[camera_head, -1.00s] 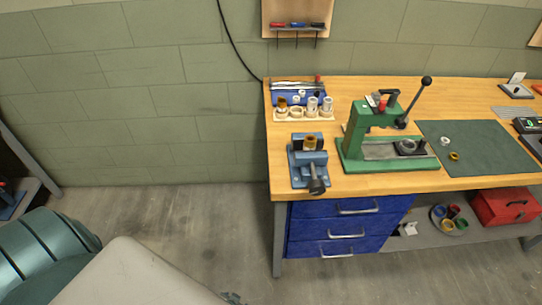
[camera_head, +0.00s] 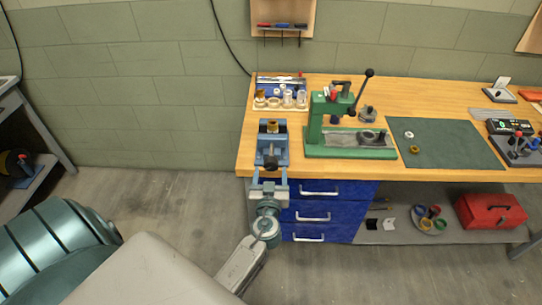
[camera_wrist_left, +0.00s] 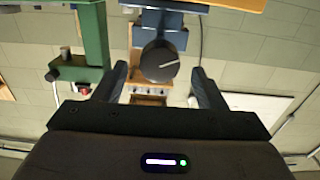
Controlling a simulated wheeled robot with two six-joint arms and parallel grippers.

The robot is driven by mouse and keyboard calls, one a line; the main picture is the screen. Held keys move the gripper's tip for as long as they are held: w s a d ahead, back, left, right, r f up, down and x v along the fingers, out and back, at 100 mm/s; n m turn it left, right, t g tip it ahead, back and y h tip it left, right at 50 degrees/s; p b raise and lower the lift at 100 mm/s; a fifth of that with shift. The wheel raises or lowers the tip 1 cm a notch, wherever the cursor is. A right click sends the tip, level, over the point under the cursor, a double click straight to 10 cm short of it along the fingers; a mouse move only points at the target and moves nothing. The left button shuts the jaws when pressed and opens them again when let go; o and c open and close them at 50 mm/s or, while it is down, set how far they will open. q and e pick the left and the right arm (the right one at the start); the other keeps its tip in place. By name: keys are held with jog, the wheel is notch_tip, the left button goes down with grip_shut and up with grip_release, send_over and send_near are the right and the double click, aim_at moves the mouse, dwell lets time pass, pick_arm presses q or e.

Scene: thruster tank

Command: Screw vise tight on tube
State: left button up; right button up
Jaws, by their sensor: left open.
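The blue vise (camera_head: 272,137) sits at the front left corner of the wooden bench. A short brass-coloured tube (camera_head: 272,126) stands upright between its jaws; I cannot tell how firmly they press on it. The vise's dark round screw knob (camera_head: 270,162) faces the front edge, and it shows large in the left wrist view (camera_wrist_left: 159,61) with a pale mark line on its face. My left gripper (camera_head: 270,173) is open at the bench's front edge, before the vise. Its fingers (camera_wrist_left: 161,83) lie either side of the knob, with gaps on both sides. My right gripper is out of view.
A green arbor press (camera_head: 350,145) stands just right of the vise. A rack of small parts (camera_head: 280,104) stands behind it. A dark green mat (camera_head: 450,145) lies further right. Blue drawers (camera_head: 320,210) are below the bench, beside my left arm. Floor on the left is open.

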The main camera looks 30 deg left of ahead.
aim_at(271, 167)
pick_arm(q)
jog(key=p+x, duration=0.2)
jog(key=x, duration=0.3)
jog(key=shift+w+a+r, duration=0.1)
jog(key=shift+w, duration=0.1)
jog(key=shift+w+a, duration=0.25)
jog(key=shift+w, duration=0.1)
jog(key=c, duration=0.7)
jog(key=shift+c, duration=1.3)
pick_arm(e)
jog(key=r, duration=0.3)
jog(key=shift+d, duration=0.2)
